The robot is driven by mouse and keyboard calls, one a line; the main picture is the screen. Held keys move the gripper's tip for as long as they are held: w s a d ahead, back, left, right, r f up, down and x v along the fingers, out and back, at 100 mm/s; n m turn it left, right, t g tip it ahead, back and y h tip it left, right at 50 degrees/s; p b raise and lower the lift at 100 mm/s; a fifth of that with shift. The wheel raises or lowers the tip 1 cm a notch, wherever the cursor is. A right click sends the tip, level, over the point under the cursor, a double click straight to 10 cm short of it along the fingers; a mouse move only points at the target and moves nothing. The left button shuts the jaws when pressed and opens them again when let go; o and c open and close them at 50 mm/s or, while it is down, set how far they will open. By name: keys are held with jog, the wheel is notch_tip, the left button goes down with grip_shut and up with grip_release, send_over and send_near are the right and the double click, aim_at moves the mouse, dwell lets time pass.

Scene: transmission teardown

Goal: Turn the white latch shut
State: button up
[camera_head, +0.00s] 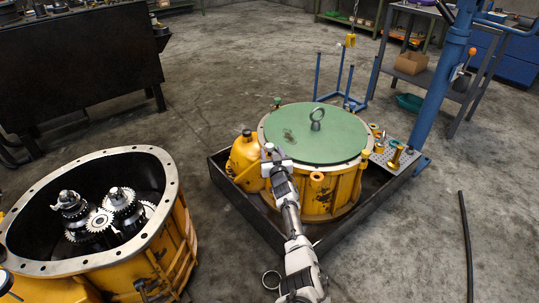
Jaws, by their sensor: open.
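My gripper (268,149) is at the left rim of the green round cover (335,140) on the yellow housing (318,200), with my arm reaching up from the bottom of the picture. It looks open, but its fingertips are small here. I cannot make out a white latch; it may be hidden by my gripper or too small to tell. The cover lies flat and carries a metal lifting eye (317,118) near its middle.
The housing stands in a dark tray (243,203). An open yellow housing with gears (108,215) stands at left. A blue post (437,85) rises behind a small perforated plate (396,158) with parts. A black bar (466,245) lies at right on otherwise clear floor.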

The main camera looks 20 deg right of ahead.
aim_at(270, 150)
jog(key=shift+w+d+f+b, duration=0.1)
jog(key=shift+w+b, duration=0.7)
jog(key=shift+b, duration=0.1)
jog(key=shift+w+d+f+b, duration=0.1)
jog(key=shift+w+b, duration=0.65)
jog(key=shift+b, duration=0.15)
jog(key=shift+w+r+b, duration=0.2)
jog(key=shift+w+b, duration=0.25)
jog(key=shift+c, duration=0.4)
jog(key=c, duration=0.9)
jog(key=shift+o, duration=0.2)
